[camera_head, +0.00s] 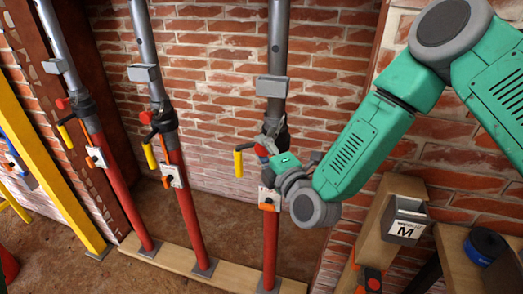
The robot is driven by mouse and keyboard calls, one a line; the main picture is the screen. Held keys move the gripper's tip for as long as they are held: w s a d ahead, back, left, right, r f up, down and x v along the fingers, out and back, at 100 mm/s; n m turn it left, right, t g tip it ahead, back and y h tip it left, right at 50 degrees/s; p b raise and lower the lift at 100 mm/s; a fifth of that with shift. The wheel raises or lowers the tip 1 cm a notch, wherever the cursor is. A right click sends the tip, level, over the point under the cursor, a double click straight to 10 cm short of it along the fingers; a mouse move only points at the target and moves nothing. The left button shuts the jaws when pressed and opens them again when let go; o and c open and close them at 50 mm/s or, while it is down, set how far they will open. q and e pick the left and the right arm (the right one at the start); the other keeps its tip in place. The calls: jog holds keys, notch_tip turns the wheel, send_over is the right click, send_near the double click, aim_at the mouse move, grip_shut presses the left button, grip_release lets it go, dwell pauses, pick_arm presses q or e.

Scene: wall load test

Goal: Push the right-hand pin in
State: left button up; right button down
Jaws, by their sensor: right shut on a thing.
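Three steel props with red lower tubes and grey upper tubes stand against the brick wall. The right-hand prop (271,235) is nearest my right arm. My right gripper (268,165) is at its collar, just below the grey threaded part, and is shut on the right-hand pin (261,150). Only the pin's red end shows; the gripper hides the rest, so I cannot tell how deep it sits. A yellow handle (239,163) hangs to the left of the collar. The middle prop (188,215) and left prop (118,195) have similar red pin ends. My left gripper is out of view.
The props stand on a timber sole plate (175,258). A yellow post (50,165) is at the left. A wooden stand with a grey box marked M (407,218) and a blue roll (487,243) are at lower right.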

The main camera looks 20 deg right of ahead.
jog(key=w+d, duration=0.1)
jog(key=w, duration=0.1)
jog(key=w+d, duration=0.2)
jog(key=shift+f+b, duration=0.15)
jog(key=shift+b, duration=0.2)
jog(key=c, duration=1.1)
grip_release()
jog(key=shift+w, duration=0.1)
jog(key=shift+o, duration=0.2)
jog(key=shift+w, duration=0.15)
jog(key=s+d, duration=0.2)
jog(key=s, duration=0.9)
jog(key=shift+s+d, duration=0.15)
jog(key=shift+s, duration=0.2)
jog(key=shift+f, duration=0.1)
